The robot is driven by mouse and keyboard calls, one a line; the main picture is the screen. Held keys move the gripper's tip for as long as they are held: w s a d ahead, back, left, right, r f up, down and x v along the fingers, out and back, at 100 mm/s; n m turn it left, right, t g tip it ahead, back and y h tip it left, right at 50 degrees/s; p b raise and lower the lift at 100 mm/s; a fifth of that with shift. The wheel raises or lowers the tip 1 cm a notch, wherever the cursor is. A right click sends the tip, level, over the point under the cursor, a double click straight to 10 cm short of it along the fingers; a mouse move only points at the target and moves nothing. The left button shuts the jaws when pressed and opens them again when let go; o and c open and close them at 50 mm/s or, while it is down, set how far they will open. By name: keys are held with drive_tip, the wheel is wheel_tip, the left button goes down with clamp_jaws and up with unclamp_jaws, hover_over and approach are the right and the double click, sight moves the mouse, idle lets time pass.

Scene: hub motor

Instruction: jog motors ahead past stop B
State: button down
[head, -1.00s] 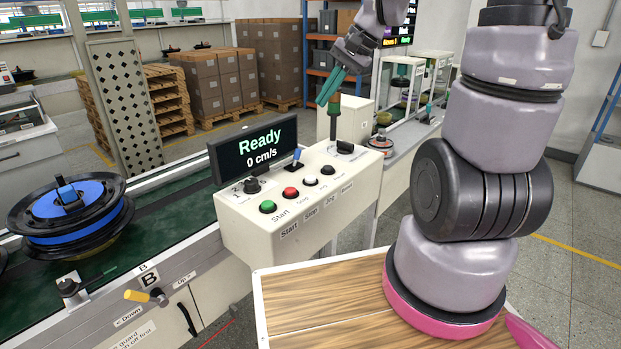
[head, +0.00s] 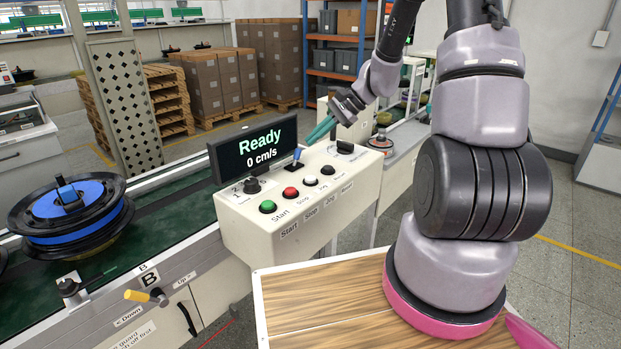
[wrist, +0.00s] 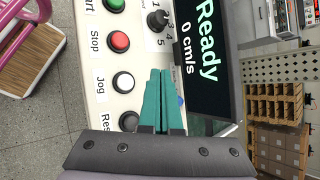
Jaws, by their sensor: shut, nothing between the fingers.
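A blue and black hub motor (head: 68,222) sits on the green conveyor belt (head: 168,216) at the left of the head view. Stop B (head: 70,288) is a small post on the belt's near rail by the B label, with a yellow-handled lever (head: 140,296) beside it. The control box carries a white Jog button (head: 311,180), also in the wrist view (wrist: 123,82). My gripper (head: 309,142) is shut and empty, its teal fingers slanting down beside the blue-topped lever switch (head: 297,154). In the wrist view the fingertips (wrist: 160,72) hang over the box between buttons and screen.
The screen (head: 260,146) reads Ready, 0 cm/s. Green Start (head: 267,206), red Stop (head: 290,193) and black Reset (head: 327,170) buttons line the box, with a speed dial (head: 252,185) behind them. A wooden-topped surface (head: 325,303) lies before the box.

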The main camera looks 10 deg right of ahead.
sight(314, 177)
drive_tip(key=shift+f, duration=4.35)
drive_tip(key=shift+f, duration=0.1)
drive_tip(key=shift+f, duration=0.3)
